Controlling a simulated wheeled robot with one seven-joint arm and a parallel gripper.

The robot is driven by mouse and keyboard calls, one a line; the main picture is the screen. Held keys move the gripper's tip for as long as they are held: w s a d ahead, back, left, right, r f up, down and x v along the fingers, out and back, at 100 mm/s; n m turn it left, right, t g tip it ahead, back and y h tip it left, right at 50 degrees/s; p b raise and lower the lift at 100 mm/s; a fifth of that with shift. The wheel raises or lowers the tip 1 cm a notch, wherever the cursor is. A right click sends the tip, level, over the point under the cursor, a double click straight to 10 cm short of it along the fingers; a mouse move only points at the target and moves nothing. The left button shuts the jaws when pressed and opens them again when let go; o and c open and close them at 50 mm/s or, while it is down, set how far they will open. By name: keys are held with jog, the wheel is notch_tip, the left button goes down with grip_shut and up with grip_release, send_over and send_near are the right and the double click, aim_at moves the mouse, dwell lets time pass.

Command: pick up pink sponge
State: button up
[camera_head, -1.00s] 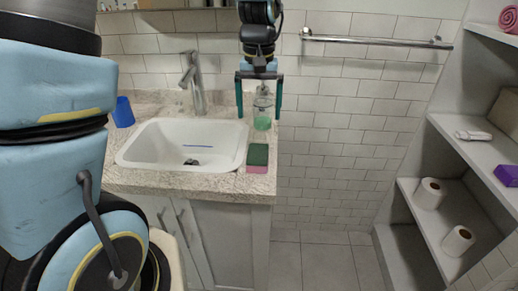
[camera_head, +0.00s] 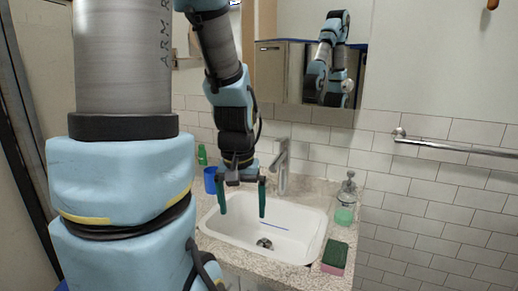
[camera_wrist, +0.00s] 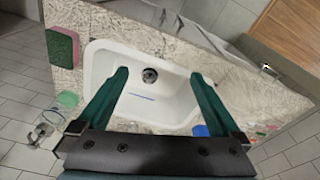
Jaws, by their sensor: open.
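The pink sponge (camera_head: 333,267) lies on the counter at the right front corner of the sink, with a dark green top layer over its pink side. It also shows in the wrist view (camera_wrist: 63,47) at the upper left, beside the sink. My gripper (camera_head: 242,205) is open and empty above the left part of the sink, to the left of the sponge and apart from it. In the wrist view its two green fingers (camera_wrist: 160,85) are spread over the basin.
The white sink (camera_head: 290,222) has a faucet (camera_head: 283,165) behind it and a blue stick (camera_head: 272,226) inside. A soap bottle (camera_head: 345,205) stands behind the sponge. A blue cup (camera_head: 210,180) and a green bottle (camera_head: 202,155) stand at the left. A towel bar (camera_head: 455,147) crosses the right wall.

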jog(key=s+a, duration=0.2)
jog(key=a, duration=0.1)
jog(key=m+g+p, duration=0.1)
jog(key=m, duration=0.2)
send_near(336, 252)
notch_tip(336, 252, down, 5)
jog(key=shift+d+r+p, duration=0.1)
jog(key=shift+d+p, duration=0.05)
jog(key=shift+p, duration=0.6)
jog(key=shift+w+f+p, duration=0.1)
jog(key=shift+f+p, duration=1.25)
jog(key=shift+f, duration=1.4)
jog(key=c, duration=1.2)
jog(key=shift+r, duration=0.1)
jog(key=shift+c, duration=0.2)
notch_tip(336, 252, up, 10)
jog(key=b, duration=0.3)
